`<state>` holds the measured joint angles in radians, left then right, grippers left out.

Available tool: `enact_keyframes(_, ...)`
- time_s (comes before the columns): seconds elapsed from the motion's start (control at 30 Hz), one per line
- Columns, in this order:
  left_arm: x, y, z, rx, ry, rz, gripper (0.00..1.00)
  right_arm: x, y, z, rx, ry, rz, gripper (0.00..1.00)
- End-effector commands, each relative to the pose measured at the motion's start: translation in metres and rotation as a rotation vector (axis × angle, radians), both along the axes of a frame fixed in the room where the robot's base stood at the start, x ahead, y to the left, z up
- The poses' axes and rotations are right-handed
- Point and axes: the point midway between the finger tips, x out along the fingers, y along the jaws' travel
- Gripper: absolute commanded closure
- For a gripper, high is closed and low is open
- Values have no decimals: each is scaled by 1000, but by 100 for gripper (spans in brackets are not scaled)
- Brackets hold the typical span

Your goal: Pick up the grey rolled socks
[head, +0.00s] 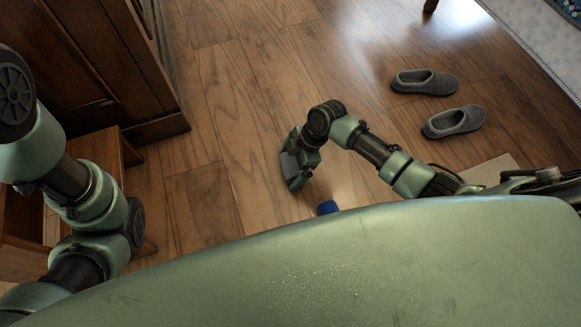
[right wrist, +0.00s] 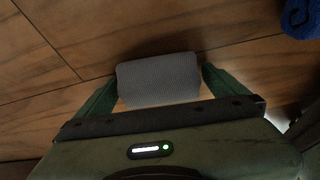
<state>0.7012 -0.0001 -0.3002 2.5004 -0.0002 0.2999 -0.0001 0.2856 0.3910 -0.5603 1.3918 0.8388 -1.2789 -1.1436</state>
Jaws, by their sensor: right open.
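The grey rolled socks (right wrist: 158,80) lie on the wooden floor, a light grey ribbed bundle. In the right wrist view they sit between the two green fingers of my right gripper (right wrist: 161,76), which is open with one finger on each side. Whether the fingers touch the socks I cannot tell. In the head view the right gripper (head: 295,161) is low over the floor, with the grey socks (head: 289,163) showing between its fingers. My left arm is at the left of the head view, but its gripper is out of sight.
A blue cloth bundle (head: 327,207) lies on the floor close by, also in the right wrist view (right wrist: 301,18). Two grey slippers (head: 425,82) lie to the right. A dark wooden armoire (head: 85,60) and a wooden stool-like piece (head: 95,150) stand left. Floor beyond the gripper is clear.

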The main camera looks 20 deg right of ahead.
Motion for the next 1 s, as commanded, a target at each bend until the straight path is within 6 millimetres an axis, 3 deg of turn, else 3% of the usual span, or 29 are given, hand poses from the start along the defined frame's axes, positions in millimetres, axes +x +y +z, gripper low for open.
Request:
enact_keyframes(0.07,0,0,0,0,0,0,64,0,0,1,0,0,0,0)
enact_keyframes(0.3,0,0,0,1,-1,0,64,0,0,1,0,0,0,62)
enact_keyframes(0.57,0,0,1,1,-1,0,64,0,0,2,0,-1,0,63)
enact_keyframes(0.73,0,0,9,1,0,-1,64,0,0,12,0,-1,1,63)
enact_keyframes(0.93,0,0,34,0,-2,0,64,1,-1,46,-1,-2,0,63)
enact_keyframes(1.0,16,1,36,-2,43,0,64,1,-1,64,0,-4,1,63)
